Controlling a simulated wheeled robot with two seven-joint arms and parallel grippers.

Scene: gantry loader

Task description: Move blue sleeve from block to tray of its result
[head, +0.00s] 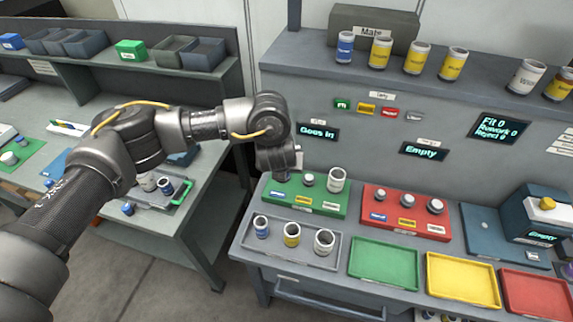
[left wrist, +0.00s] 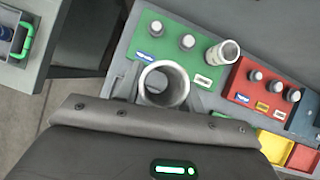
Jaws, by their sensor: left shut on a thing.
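My left gripper (head: 280,172) is above the left end of the green block (head: 335,209). It is shut on an open-ended sleeve (left wrist: 163,84), seen end-on in the left wrist view; its inside is pale grey and its outer colour cannot be told. The fingers hide it in the head view. The green block has two bare pins and a white sleeve (head: 337,180) at its right end. A blue sleeve (head: 261,227) stands in the grey rack tray (head: 270,255) beside a yellow and a white one. Empty green (head: 384,264), yellow (head: 463,281) and red (head: 537,296) trays lie along the front. My right gripper is out of view.
A red block (head: 405,213) with several pins stands right of the green block. A display (head: 318,132) reads "Goes In"; another (head: 424,151) reads "Empty". A counter (head: 498,129) reads Fit 0, Rework 0, Reject 0. Sleeves stand on the upper shelf (head: 440,85).

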